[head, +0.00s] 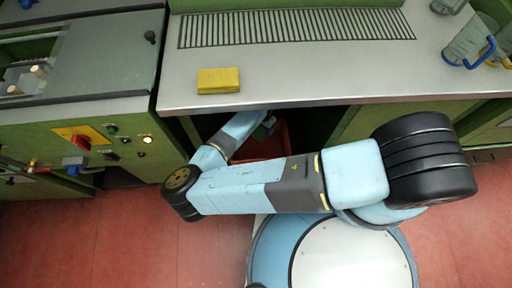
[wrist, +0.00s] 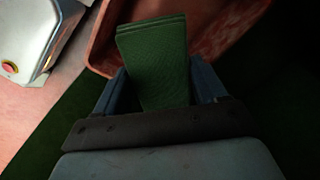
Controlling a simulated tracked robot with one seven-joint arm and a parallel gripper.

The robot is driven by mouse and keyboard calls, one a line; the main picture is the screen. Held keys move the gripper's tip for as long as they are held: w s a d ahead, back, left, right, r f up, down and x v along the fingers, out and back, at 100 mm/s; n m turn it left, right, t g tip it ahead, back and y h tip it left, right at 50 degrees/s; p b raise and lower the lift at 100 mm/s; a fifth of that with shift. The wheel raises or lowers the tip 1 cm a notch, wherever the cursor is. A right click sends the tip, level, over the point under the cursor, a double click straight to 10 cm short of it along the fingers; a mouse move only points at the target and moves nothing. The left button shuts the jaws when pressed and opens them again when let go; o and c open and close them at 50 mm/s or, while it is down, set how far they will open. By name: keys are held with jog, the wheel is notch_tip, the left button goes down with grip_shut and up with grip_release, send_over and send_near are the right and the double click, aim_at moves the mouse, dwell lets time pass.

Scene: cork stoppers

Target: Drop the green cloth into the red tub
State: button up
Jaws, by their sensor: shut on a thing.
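The green cloth (wrist: 153,55) is a folded, flat piece between the fingers of my gripper (wrist: 160,84) in the wrist view. My gripper is shut on it, and the cloth's far end sticks out past the fingers. The red tub (wrist: 226,32) lies beyond and below the cloth, which covers part of it in that view. In the head view the tub (head: 279,141) shows only as a dim red patch in the opening under the counter. My arm and the counter hide most of the tub and cloth there. The height of the cloth above the tub is unclear.
The steel counter (head: 300,75) overhangs the dark opening my arm reaches into. A yellow sponge (head: 218,80) lies near its front edge. A green control panel (head: 95,140) with a red knob is on the left. Clear jugs (head: 470,42) stand at the right.

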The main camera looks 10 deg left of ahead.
jog(key=shift+f, duration=2.65)
jog(key=o, duration=1.1)
jog(key=shift+r, duration=0.1)
notch_tip(320, 180, up, 13)
jog(key=shift+f, duration=0.2)
jog(key=shift+r, duration=0.45)
